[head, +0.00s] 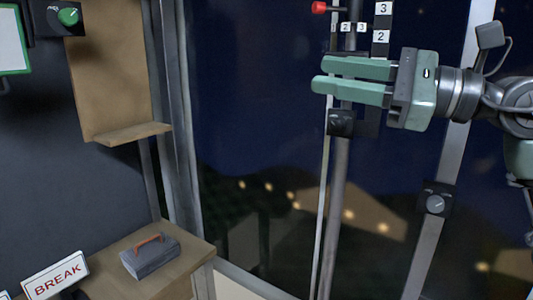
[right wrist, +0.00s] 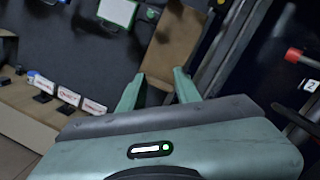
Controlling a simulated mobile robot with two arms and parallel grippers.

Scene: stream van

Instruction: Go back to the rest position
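My right gripper (head: 320,75) is at the upper right of the head view, with its green fingers pointing left. It is raised in front of a dark window area, near a vertical pole. The right wrist view shows its two fingertips (right wrist: 159,75) apart, with nothing held between them. My left gripper is in neither view.
A red-tipped lever (head: 319,8) and number plates (head: 381,37) are close above the right gripper. A knob box (head: 435,200) is on a post below. A grey box with an orange handle (head: 150,257) and a BREAK sign (head: 55,276) stand at lower left.

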